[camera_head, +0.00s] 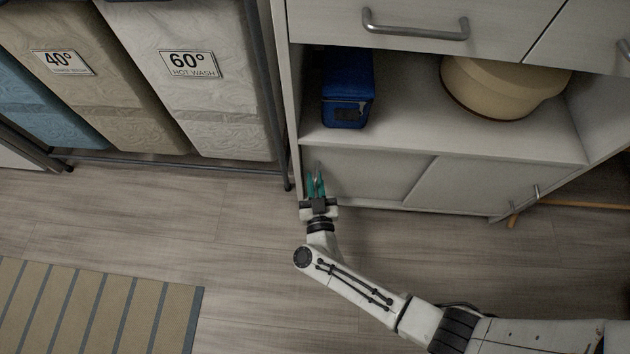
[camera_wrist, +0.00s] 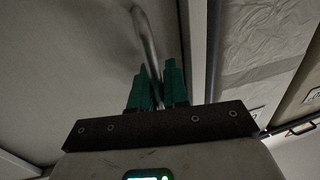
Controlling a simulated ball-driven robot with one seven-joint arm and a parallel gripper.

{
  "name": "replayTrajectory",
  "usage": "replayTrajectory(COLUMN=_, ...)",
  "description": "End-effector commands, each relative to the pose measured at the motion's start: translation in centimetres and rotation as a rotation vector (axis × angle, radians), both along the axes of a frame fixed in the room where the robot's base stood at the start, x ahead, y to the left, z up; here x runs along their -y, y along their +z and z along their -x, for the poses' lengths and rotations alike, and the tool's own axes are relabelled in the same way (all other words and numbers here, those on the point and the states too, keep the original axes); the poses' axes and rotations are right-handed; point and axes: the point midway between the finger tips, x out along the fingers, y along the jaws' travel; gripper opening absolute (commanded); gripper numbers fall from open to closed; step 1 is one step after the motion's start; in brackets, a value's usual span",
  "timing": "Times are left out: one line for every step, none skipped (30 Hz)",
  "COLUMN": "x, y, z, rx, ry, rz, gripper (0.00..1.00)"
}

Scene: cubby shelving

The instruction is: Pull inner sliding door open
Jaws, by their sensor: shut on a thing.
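The low cabinet has two pale sliding door panels under its open shelf. The left panel (camera_head: 375,175) has a metal bar handle (camera_head: 317,167) near its left end. My gripper (camera_head: 316,184), with green fingers, is at this handle. In the wrist view the handle (camera_wrist: 147,45) runs down between the green fingertips (camera_wrist: 156,90), and the fingers are shut on it. The handle's lower part is hidden by the fingers. The right panel (camera_head: 475,185) has its own handle (camera_head: 536,191) near its right end. The two panels meet or overlap near the middle, and no clear opening shows.
A blue box (camera_head: 347,90) and a round tan container (camera_head: 500,85) stand on the shelf above. A drawer with a metal handle (camera_head: 415,27) is over them. Laundry hampers (camera_head: 205,80) in a dark frame stand close at left. The wooden floor in front is clear, with a striped rug (camera_head: 95,305).

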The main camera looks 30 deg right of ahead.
Motion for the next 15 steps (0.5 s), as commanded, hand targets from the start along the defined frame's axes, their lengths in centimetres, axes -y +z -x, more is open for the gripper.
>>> replayTrajectory(x=0.1, y=0.0, z=0.1, rx=-0.001, ry=0.000, rz=0.000, gripper=0.00)
replayTrajectory(x=0.3, y=0.0, z=0.2, rx=-0.002, ry=0.000, rz=0.001, gripper=0.00)
replayTrajectory(x=0.5, y=0.0, z=0.4, rx=-0.002, ry=-0.001, rz=0.002, gripper=0.00)
replayTrajectory(x=0.8, y=0.1, z=0.6, rx=-0.003, ry=-0.001, rz=0.003, gripper=0.00)
replayTrajectory(x=1.1, y=0.1, z=0.8, rx=-0.003, ry=-0.002, rz=0.003, gripper=0.00)
replayTrajectory(x=1.6, y=0.1, z=1.2, rx=-0.004, ry=-0.003, rz=0.002, gripper=0.00)
replayTrajectory(x=2.0, y=0.2, z=1.5, rx=-0.005, ry=-0.003, rz=0.003, gripper=0.00)
replayTrajectory(x=2.5, y=0.2, z=1.9, rx=-0.005, ry=-0.003, rz=0.003, gripper=0.00)
replayTrajectory(x=3.3, y=0.2, z=2.5, rx=-0.007, ry=-0.003, rz=0.003, gripper=0.00)
replayTrajectory(x=3.9, y=0.3, z=2.9, rx=-0.006, ry=-0.003, rz=0.004, gripper=0.00)
replayTrajectory(x=4.6, y=0.3, z=3.4, rx=-0.007, ry=-0.004, rz=0.003, gripper=0.00)
replayTrajectory(x=5.5, y=0.3, z=4.1, rx=-0.007, ry=-0.005, rz=0.005, gripper=0.00)
replayTrajectory(x=6.2, y=0.3, z=4.6, rx=-0.006, ry=-0.006, rz=0.004, gripper=0.00)
replayTrajectory(x=7.0, y=0.2, z=5.1, rx=-0.007, ry=-0.006, rz=0.002, gripper=0.00)
replayTrajectory(x=8.0, y=0.1, z=5.9, rx=-0.007, ry=-0.007, rz=0.003, gripper=0.00)
